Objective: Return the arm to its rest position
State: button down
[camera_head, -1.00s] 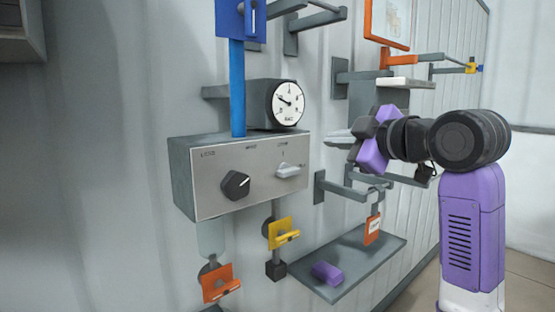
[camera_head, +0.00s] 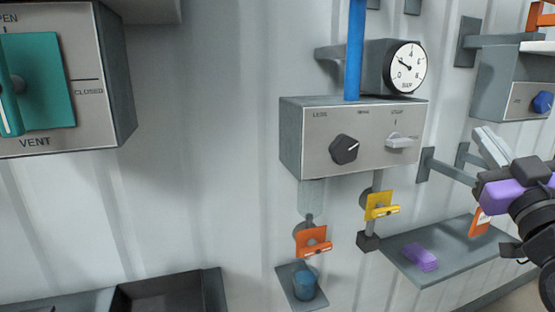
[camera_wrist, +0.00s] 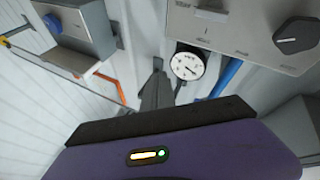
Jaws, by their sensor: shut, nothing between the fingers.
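My gripper (camera_head: 487,140) is at the right of the head view, with its pale fingers pointing up and left. It is shut and empty. In the wrist view the shut fingers (camera_wrist: 155,90) show as a dark narrow shape above the purple housing. The arm behind the gripper runs out of the right edge of the head view, so most of it is hidden. The fingers appear clear of the control box (camera_head: 312,150), which has a black knob (camera_head: 344,149) and a grey switch (camera_head: 400,142).
A gauge (camera_head: 405,68) and blue pipe (camera_head: 355,50) stand above the box. Orange (camera_head: 312,240) and yellow (camera_head: 380,205) tags hang below it. A shelf (camera_head: 455,262) holds a purple block (camera_head: 420,257). A teal VENT panel (camera_head: 45,80) is at left. Brackets (camera_head: 440,170) stand near my gripper.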

jog(key=s+a+f+m+g+h, duration=0.1)
jog(key=s+a+f+m, duration=0.15)
jog(key=s+f, duration=0.65)
jog(key=s+a+f+m+h, duration=0.15)
jog(key=s+a+f, duration=0.3)
jog(key=f, duration=0.95)
jog(key=s+a+f+g+y, duration=0.1)
jog(key=s+a+f+g, duration=0.1)
jog(key=s+f, duration=0.3)
jog(key=s+a+f+n+g+y, duration=0.1)
jog(key=s+f, duration=0.5)
jog(key=s, duration=0.8)
jog(key=s+a+f+g+y+b, duration=0.1)
jog(key=s+a+f+g+y, duration=0.1)
jog(key=s+f, duration=0.4)
jog(key=s+a+g, duration=0.1)
jog(key=s+a, duration=0.1)
jog(key=s, duration=0.2)
jog(key=shift+s+a+n+g, duration=0.2)
jog(key=shift+a+n+g, duration=0.2)
